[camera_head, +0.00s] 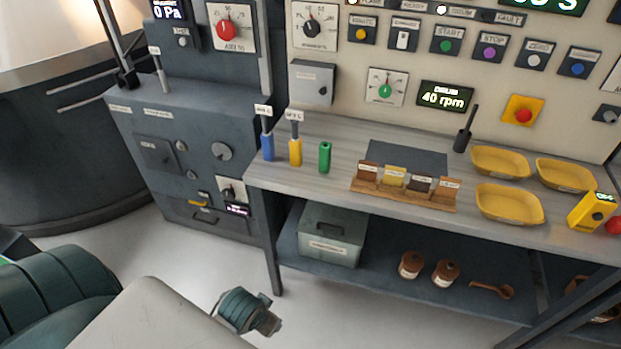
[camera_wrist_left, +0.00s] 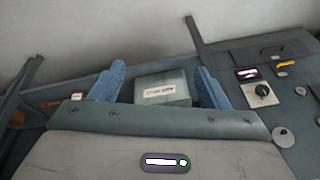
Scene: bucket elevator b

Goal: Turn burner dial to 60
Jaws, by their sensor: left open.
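A black dial (camera_head: 232,190) on a pale plate sits low on the front of the dark grey cabinet (camera_head: 130,110), above a small lit display (camera_head: 237,209). Its label is too small to read, so I cannot be sure it is the burner dial. The dial also shows at the right of the left wrist view (camera_wrist_left: 262,94), with its pointer visible but no readable scale. My left gripper (camera_wrist_left: 158,82) is open, with blue fingers apart and nothing held. It is apart from the dial, and the dial lies to the right of both fingers in the wrist view.
A grey lidded box (camera_head: 332,236) stands on the bench's lower shelf; it appears between my fingers in the wrist view. The bench (camera_head: 340,195) and its front leg (camera_head: 270,255) stand right of the cabinet. A yellow handle (camera_head: 197,203) is left of the dial.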

